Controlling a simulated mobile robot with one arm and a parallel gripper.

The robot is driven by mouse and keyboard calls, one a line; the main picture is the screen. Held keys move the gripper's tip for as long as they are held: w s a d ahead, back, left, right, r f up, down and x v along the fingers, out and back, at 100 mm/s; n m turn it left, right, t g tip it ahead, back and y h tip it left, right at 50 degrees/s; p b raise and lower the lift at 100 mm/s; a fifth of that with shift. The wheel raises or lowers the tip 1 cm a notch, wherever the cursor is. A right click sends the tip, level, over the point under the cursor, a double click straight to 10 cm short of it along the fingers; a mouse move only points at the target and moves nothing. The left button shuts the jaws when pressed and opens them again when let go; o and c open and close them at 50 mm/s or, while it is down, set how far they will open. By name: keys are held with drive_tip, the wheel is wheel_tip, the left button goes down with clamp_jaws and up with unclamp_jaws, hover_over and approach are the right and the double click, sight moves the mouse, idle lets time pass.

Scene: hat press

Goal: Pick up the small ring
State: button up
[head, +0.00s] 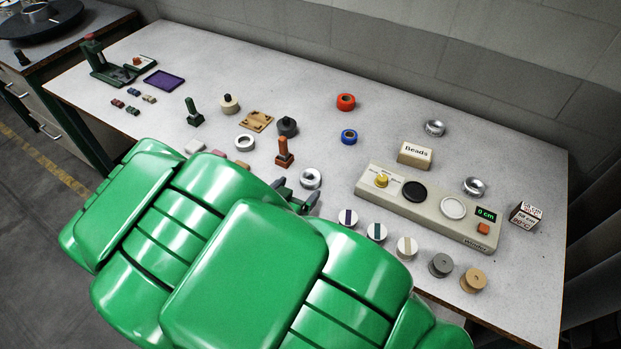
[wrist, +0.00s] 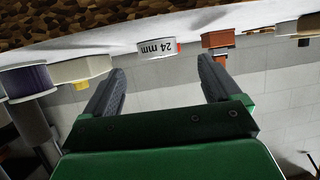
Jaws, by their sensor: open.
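A pale ring (head: 311,178) lies on the worktable in the head view, just beyond my gripper (head: 297,191). In the wrist view, which is upside down, a white ring marked "24 mm" (wrist: 158,48) shows between and beyond my fingertips (wrist: 162,68); it looks like that same ring. The jaws are open with nothing between them. A second pale ring (head: 245,142) lies farther left. I cannot tell for sure which of the two is the small ring. My arm hides part of the near table.
A brown stamp-like tool (head: 284,153) stands just left of the near ring. A winder console (head: 428,209) is to the right, with a striped spool (head: 347,218) in front of it.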

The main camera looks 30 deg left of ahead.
sight(309, 179)
drive_tip(key=shift+r+x, duration=0.15)
drive_tip(key=shift+x, duration=0.9)
drive_tip(key=shift+r+x, duration=0.15)
drive_tip(key=shift+x, duration=0.95)
drive_tip(key=shift+d+x, duration=0.2)
drive_tip(key=shift+x, duration=0.95)
drive_tip(key=c, duration=1.2)
drive_tip(key=shift+c, duration=0.2)
wheel_tip(309, 179, up, 10)
